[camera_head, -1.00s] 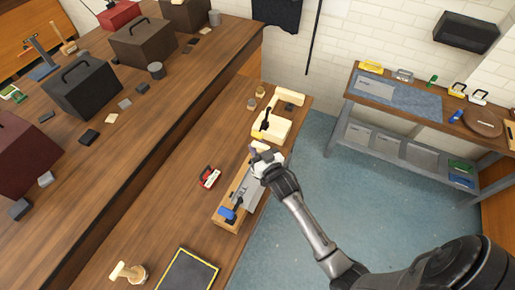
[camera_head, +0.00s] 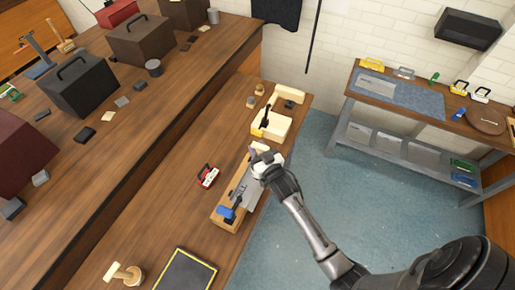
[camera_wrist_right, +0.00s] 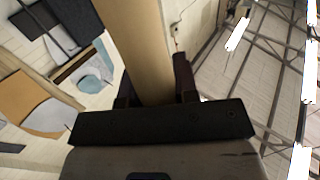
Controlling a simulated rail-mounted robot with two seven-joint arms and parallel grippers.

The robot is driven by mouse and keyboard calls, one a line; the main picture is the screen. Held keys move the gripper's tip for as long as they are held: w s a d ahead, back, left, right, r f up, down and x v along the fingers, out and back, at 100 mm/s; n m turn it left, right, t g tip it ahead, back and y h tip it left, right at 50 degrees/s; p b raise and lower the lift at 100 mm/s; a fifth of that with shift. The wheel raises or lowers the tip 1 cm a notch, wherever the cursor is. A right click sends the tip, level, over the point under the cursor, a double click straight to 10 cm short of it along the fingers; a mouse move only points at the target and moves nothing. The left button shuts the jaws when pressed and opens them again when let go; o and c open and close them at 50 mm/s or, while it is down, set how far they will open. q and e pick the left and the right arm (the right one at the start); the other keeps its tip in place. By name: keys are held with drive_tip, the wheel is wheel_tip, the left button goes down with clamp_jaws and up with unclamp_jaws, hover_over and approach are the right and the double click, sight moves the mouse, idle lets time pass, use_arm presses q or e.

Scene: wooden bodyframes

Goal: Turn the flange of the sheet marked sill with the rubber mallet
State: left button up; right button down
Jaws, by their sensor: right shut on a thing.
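A grey metal sheet (camera_head: 247,190) lies on a long wooden block (camera_head: 227,224) at the bench's right edge, with a blue-handled clamp (camera_head: 226,212) at its near end. Any marking on the sheet is too small to read. My right gripper (camera_head: 262,160) is over the far end of the block. In the right wrist view it is shut on a pale wooden handle (camera_wrist_right: 137,45), which stands between the fingers. The mallet head is not clear in either view. My left gripper is not in view.
A red-handled tool (camera_head: 208,176) lies left of the block. A wooden box (camera_head: 271,123) with a yellow-black tool stands beyond it. A wooden-handled tool (camera_head: 126,273) and a dark yellow-edged board (camera_head: 187,272) lie near the front. The bench left of the block is mostly clear.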

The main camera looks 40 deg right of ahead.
wheel_tip(320, 180, down, 10)
drive_tip(key=b, duration=0.7)
drive_tip(key=shift+r, duration=0.1)
drive_tip(key=shift+r+p, duration=0.55)
wheel_tip(320, 180, up, 9)
drive_tip(key=p, duration=0.8)
drive_tip(key=shift+f, duration=0.25)
